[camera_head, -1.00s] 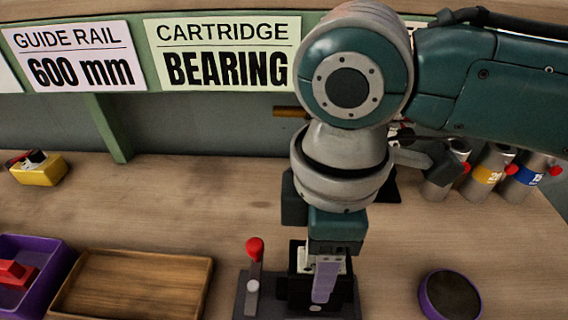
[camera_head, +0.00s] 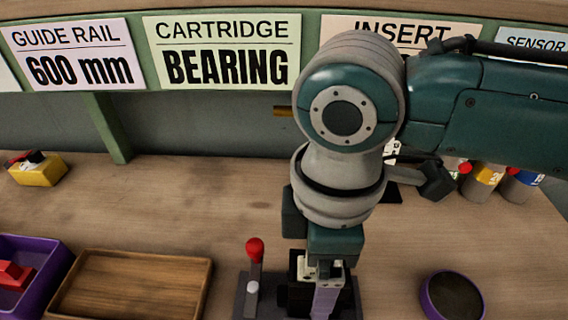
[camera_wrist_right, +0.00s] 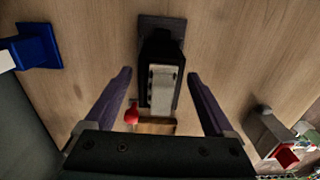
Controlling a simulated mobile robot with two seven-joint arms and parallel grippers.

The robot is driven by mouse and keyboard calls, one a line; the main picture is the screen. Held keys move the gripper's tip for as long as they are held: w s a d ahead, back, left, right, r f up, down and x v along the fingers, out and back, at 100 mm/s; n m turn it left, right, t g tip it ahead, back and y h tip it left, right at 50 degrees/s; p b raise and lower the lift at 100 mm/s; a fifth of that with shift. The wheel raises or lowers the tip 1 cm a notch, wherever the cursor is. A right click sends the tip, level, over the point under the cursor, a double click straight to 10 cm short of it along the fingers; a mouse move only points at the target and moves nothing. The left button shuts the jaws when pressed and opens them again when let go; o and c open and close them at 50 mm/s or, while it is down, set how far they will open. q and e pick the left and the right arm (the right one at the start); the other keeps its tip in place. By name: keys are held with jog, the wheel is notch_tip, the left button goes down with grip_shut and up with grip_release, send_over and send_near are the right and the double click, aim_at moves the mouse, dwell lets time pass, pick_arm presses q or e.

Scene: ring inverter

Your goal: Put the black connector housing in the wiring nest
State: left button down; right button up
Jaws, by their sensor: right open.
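A black block (camera_wrist_right: 165,48), which looks like the connector housing, sits on the dark grey base of a fixture that I take for the wiring nest (camera_wrist_right: 174,26). A pale metal strip with small holes lies along the block. In the head view the dark base (camera_head: 243,297) shows beside a red-knobbed lever (camera_head: 254,250), and my gripper partly hides the block. My right gripper (camera_wrist_right: 158,73) is open, with one purple finger on each side of the block. Gaps show between fingers and block in the wrist view. My left gripper is in neither view.
A wooden tray (camera_head: 206,285) and a purple bin (camera_head: 48,271) with a red part stand to the left. A round purple dish (camera_head: 427,293) stands to the right. A yellow block (camera_head: 38,174) lies far left, and several cylinders (camera_head: 482,181) stand at the back right.

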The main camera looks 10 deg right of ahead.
notch_tip(320, 180, up, 12)
jog(key=p, duration=0.2)
jog(key=shift+r+p, duration=0.15)
jog(key=shift+p, duration=0.15)
jog(key=shift+s+a, duration=0.2)
jog(key=shift+a, duration=0.1)
jog(key=s+a+f+m+t+y, duration=0.2)
jog(key=s+a+f+m+y, duration=0.1)
jog(key=s+a+m+y, duration=0.15)
jog(key=s+d+f+m+h, duration=0.1)
jog(key=s+d+m+h, duration=0.1)
jog(key=d, duration=0.5)
jog(key=s+d+f+m+t+h, duration=0.1)
jog(key=s+d+f+m+h, duration=0.1)
jog(key=s+d+m, duration=0.3)
jog(key=shift+s+d+m+t, duration=0.15)
jog(key=shift+d+m+t, duration=0.15)
jog(key=shift+d+m, duration=0.65)
jog(key=shift+d+n, duration=0.25)
jog(key=shift+n, duration=0.05)
